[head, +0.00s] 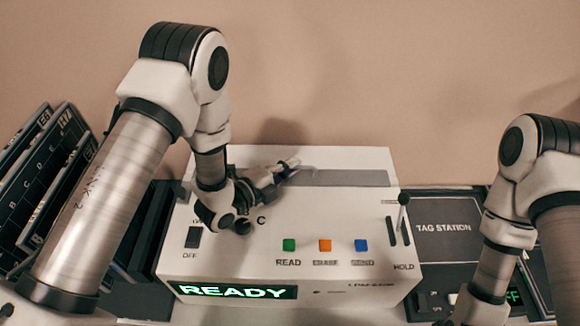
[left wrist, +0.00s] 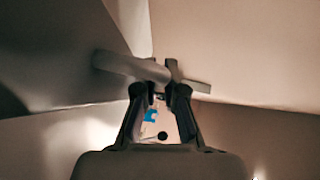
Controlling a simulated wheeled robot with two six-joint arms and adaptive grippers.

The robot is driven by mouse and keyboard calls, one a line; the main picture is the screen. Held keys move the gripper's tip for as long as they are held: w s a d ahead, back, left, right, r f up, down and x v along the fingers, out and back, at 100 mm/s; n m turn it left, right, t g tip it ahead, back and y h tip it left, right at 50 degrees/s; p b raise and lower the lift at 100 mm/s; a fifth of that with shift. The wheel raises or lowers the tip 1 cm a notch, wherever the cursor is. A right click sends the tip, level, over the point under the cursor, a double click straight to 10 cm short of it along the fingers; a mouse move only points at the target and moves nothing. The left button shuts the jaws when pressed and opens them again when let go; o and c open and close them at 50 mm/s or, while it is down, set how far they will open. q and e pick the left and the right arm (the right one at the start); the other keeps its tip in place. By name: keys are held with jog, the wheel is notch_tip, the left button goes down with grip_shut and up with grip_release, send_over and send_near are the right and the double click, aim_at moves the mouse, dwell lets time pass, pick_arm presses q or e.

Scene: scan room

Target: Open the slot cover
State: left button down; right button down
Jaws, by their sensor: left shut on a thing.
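The slot cover's handle shows as a pale bar (left wrist: 125,66) across my left gripper's fingertips in the left wrist view. My left gripper (head: 285,168) reaches over the top of the white machine (head: 350,225) and is shut on this bar. In the head view a small pale piece shows at the fingertips, beside the left end of a long grey strip (head: 345,178) on the machine's top. The wrist and fingers hide part of that area, so I cannot tell how far the cover is open. My right gripper is out of view below my right forearm.
The machine's front has green (head: 289,245), orange (head: 325,246) and blue (head: 361,246) buttons, a lit READY display (head: 232,291) and a HOLD lever (head: 403,205). A dark tag station (head: 447,228) stands to the right. Dark lettered racks (head: 45,180) stand at the left.

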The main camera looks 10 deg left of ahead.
pick_arm(q)
jog(key=w+b, duration=0.1)
jog(key=w, duration=0.2)
jog(key=w+a+b, duration=0.1)
jog(key=w+b, duration=0.1)
jog(key=w, duration=0.1)
jog(key=shift+a+f, duration=0.1)
jog(key=shift+f, duration=0.1)
jog(key=shift+w, duration=0.2)
jog(key=shift+r, duration=0.15)
jog(key=c, duration=1.5)
grip_release()
jog(key=v, duration=1.1)
jog(key=shift+s+a+r, duration=0.1)
jog(key=shift+s+a, duration=0.2)
jog(key=shift+s, duration=0.1)
